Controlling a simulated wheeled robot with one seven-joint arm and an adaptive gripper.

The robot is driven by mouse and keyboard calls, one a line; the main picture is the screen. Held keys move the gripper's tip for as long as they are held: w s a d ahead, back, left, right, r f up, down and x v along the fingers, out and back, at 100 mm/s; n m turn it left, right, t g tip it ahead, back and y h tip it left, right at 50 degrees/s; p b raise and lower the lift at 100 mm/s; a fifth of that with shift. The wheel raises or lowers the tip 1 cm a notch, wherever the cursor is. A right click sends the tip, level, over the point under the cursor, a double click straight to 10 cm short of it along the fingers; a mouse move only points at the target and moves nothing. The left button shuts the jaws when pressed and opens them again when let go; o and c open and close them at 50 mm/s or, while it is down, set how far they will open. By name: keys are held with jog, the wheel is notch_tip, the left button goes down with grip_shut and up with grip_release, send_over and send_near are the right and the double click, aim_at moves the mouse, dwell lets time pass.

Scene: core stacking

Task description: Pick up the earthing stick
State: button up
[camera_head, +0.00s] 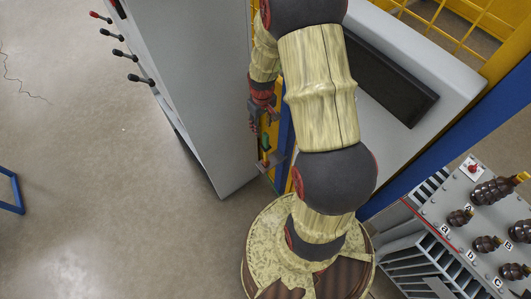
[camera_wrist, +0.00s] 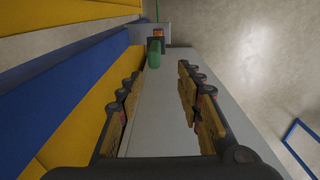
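The earthing stick (camera_head: 265,143) appears to be the small upright piece with a green grip and an orange part below it, in a small grey holder beside the cabinet. In the wrist view the green grip (camera_wrist: 154,54) shows just beyond the fingertips, near the top centre. Its orange part (camera_wrist: 158,33) is behind it, against the grey holder. My gripper (camera_head: 257,119) is a little above the stick in the head view. In the wrist view my gripper (camera_wrist: 160,75) has its fingers wide apart with nothing between them. How far the stick extends is hidden.
A large grey cabinet (camera_head: 195,70) with several levers (camera_head: 118,53) stands close on the left. A blue post (camera_head: 430,150) and yellow mesh (camera_head: 455,25) are on the right. A transformer with dark bushings (camera_head: 487,244) is at lower right. The floor (camera_head: 90,190) at left is mostly clear.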

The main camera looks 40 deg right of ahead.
aim_at(266, 140)
jog(key=f, duration=0.1)
jog(key=s+d+f, duration=0.1)
jog(key=f+p, duration=0.1)
jog(key=shift+s+d+f+g, duration=0.1)
jog(key=shift+s+d+g, duration=0.15)
jog(key=shift+s+g, duration=0.05)
jog(key=shift+f, duration=1.3)
jog(key=shift+w+a+f, duration=0.15)
jog(key=shift+f, duration=1.2)
jog(key=shift+w+a+f, duration=0.1)
jog(key=shift+f, duration=1.25)
jog(key=shift+c, duration=1.2)
grip_shut()
